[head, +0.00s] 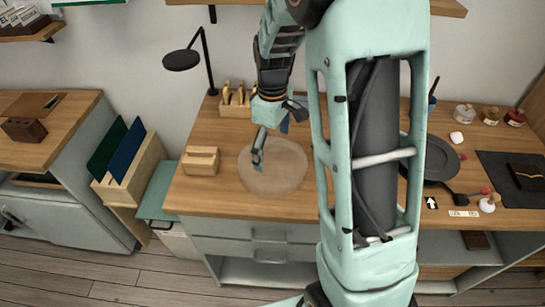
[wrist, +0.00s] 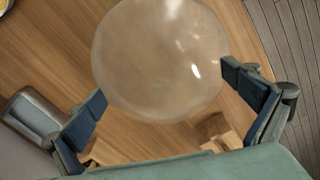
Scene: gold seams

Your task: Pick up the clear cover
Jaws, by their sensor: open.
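The clear cover (head: 275,180) is a round, see-through dome on the wooden worktop, left of my arm in the head view. In the wrist view the clear cover (wrist: 158,50) fills the top middle, with bright glints on its side. My gripper (head: 270,146) is above and at the back of the cover, pointing down. In the wrist view my gripper (wrist: 163,84) is open, with its blue-padded fingertips either side of the cover's near edge. I cannot tell whether either fingertip touches it. Nothing is held.
A small wooden block (head: 201,160) stands left of the cover. A wooden holder (head: 236,103) and a black lamp (head: 182,60) stand behind. A dark plate (head: 440,158), jars (head: 465,114) and a dark mat (head: 512,175) are to the right. The worktop's front edge is close to the cover.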

